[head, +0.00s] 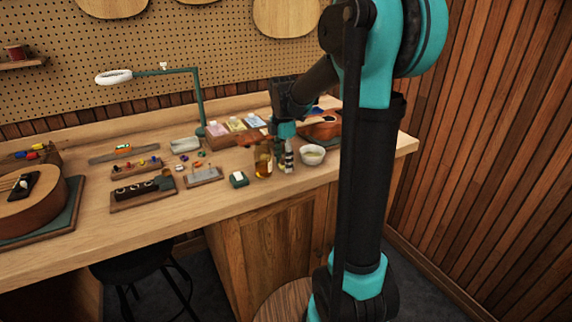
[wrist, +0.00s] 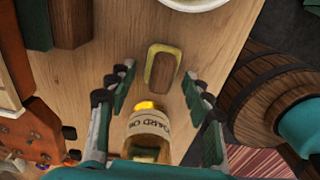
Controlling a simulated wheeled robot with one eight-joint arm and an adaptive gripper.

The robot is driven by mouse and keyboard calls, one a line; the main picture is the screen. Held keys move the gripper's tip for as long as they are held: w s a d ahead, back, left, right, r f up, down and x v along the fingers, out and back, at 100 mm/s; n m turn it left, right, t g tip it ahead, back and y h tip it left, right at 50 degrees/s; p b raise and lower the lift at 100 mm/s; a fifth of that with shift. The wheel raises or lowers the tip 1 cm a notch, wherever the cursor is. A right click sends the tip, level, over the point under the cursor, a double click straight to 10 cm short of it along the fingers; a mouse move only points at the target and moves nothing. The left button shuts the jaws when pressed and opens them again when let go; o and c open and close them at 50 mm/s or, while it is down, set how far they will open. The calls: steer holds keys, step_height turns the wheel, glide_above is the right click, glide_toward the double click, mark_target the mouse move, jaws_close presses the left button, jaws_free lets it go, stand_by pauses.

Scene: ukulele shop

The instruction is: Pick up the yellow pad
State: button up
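The yellow pad (wrist: 151,66) lies on the bench top in the wrist view, a small rounded block with a yellow edge and a brown middle. My gripper (wrist: 160,82) is open and empty, its fingers apart on the left and right, with the pad between and slightly beyond the tips. The gap in height to the pad is hard to tell. In the head view my gripper (head: 286,160) hangs over the bench near its front edge, and I cannot make out the pad there.
An oil bottle (wrist: 148,127) with a yellow cap stands close by, left of my gripper in the head view (head: 263,163). A white bowl (head: 312,155) is to the right. A ukulele (head: 322,126) lies behind.

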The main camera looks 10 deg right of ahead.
mark_target(283, 158)
steer(key=c, duration=0.7)
steer(key=shift+r, duration=0.15)
steer(key=shift+c, duration=0.2)
step_height(283, 158, up, 20)
steer(key=shift+o, duration=1.2)
steer(key=c, duration=0.3)
steer(key=shift+w, duration=0.1)
